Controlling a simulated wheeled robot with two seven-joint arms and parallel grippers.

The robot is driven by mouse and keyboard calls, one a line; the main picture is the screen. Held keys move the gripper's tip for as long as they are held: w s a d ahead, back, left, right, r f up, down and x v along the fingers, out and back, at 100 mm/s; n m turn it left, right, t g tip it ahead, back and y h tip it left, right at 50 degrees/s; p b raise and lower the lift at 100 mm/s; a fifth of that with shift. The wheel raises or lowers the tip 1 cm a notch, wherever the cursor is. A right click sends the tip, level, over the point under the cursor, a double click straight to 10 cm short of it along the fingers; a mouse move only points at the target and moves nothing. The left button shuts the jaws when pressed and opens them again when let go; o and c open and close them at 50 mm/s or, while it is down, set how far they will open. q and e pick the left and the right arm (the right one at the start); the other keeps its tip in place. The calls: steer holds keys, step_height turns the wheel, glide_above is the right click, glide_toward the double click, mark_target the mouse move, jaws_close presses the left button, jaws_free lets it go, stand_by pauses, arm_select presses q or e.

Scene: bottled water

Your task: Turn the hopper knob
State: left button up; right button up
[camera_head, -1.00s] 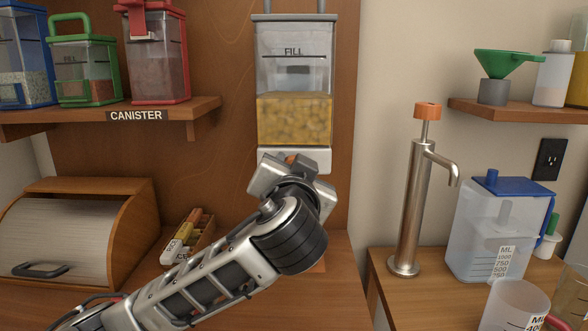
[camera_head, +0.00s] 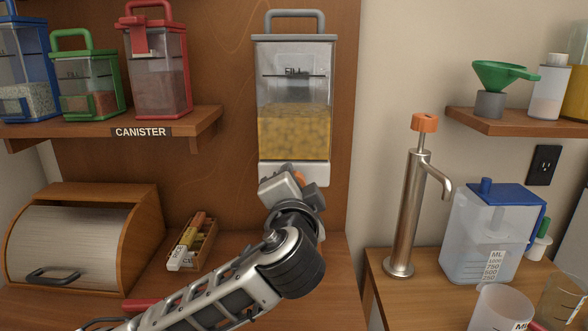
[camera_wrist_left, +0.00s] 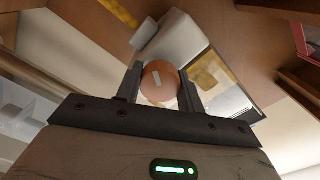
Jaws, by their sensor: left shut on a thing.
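The hopper (camera_head: 295,132) is a clear box with a grey lid and handle, mounted on the wooden back panel. It says FILL and is partly filled with yellow pieces. Its orange knob (camera_head: 298,178) shows only in part below the white base, behind my left gripper (camera_head: 290,184). In the left wrist view the round knob (camera_wrist_left: 160,82), with a pale mark across its face, sits between the two fingers of my left gripper (camera_wrist_left: 160,90), which is shut on it. The pale mark is tilted. My right gripper is not in view.
Red, green and blue canisters stand on the shelf (camera_head: 100,135) at upper left. A bread box (camera_head: 85,240) and a small box of packets (camera_head: 192,242) lie below. A metal pump tap (camera_head: 408,215) and a blue-lidded pitcher (camera_head: 485,240) stand at right.

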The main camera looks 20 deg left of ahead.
arm_select(q)
steer(key=shift+r+m+p, duration=0.2)
steer(key=shift+m+p, duration=0.75)
steer(key=shift+m, duration=0.05)
steer(key=m+p, duration=0.3)
steer(key=shift+m+p, duration=0.3)
steer(key=shift+p, duration=0.05)
steer(key=shift+f+m+p, duration=0.15)
steer(key=shift+m+p, duration=0.35)
steer(key=shift+m, duration=1.1)
steer(key=shift+f+m, duration=0.15)
steer(key=shift+m, duration=1.05)
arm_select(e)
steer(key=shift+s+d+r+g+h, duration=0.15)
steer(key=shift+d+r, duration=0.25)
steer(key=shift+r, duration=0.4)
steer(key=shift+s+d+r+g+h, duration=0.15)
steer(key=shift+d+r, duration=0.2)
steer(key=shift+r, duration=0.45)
arm_select(q)
steer(key=o, duration=1)
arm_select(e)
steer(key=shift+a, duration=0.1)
